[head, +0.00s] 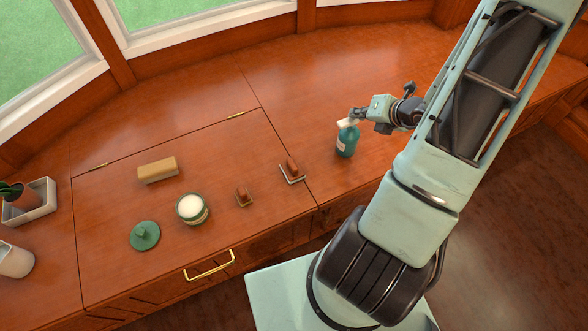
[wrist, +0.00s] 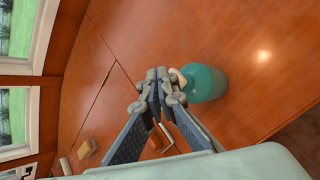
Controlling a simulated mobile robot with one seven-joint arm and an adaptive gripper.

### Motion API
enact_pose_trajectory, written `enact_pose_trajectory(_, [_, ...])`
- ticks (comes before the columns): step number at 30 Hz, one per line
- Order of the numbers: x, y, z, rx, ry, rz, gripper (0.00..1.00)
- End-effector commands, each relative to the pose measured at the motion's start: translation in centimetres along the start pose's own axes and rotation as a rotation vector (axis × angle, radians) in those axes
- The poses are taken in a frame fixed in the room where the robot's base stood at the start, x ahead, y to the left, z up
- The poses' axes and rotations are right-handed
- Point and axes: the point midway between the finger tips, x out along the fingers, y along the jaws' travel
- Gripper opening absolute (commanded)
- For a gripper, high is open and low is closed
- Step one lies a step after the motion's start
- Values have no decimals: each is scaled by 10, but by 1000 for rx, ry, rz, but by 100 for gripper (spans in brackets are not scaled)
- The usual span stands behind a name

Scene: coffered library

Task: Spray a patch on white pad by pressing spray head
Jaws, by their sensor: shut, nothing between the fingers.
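A teal spray bottle (head: 347,143) with a pale label stands upright on the wooden top, right of the middle. Its white spray head (head: 346,124) is at the top. My gripper (head: 357,113) is shut and empty, just above and beside the spray head; I cannot tell whether it touches. In the wrist view the bottle (wrist: 206,83) lies right behind the shut fingertips (wrist: 158,84), which partly cover the spray head (wrist: 178,78). No spray patch on the pad can be made out.
A green knobbed lid (head: 145,236) lies left of the container. A tan block (head: 157,169) lies behind it. The back is clear.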

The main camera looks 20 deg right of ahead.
Motion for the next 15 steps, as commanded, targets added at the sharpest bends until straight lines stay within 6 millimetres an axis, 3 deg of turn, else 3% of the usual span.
enact_pose_trajectory(7, [-3, 2, 1, 0, 1, -1, 0])
enact_pose_trajectory(15, [-22, 16, 16, -2, 0, 0, 0])
